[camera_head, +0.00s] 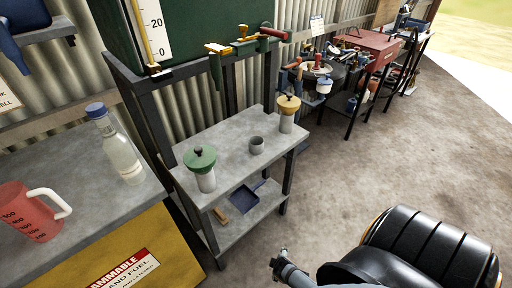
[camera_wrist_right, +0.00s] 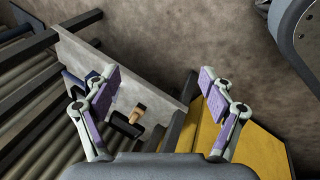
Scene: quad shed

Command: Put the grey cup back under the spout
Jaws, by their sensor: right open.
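The small grey cup (camera_head: 256,145) stands upright on the grey stand top (camera_head: 228,143), between a green-lidded jar (camera_head: 202,168) and a yellow-lidded jar (camera_head: 287,113). Above it hangs the dark green tank (camera_head: 190,25) with a tap, whose green spout (camera_head: 217,70) points down over the back of the stand; the cup is apart from it, to the right and forward. My right gripper (camera_head: 280,262) is low in front of the stand, away from the cup. In the wrist view the right gripper (camera_wrist_right: 160,88) is open and empty. The cup is not in that view. My left gripper is not in view.
A bottle (camera_head: 122,150) and a red jug (camera_head: 35,210) stand on the yellow cabinet's top at left. A blue dustpan (camera_head: 245,198) lies on the stand's lower shelf. A black ribbed rounded object (camera_head: 425,235) is at lower right. The floor right of the stand is clear.

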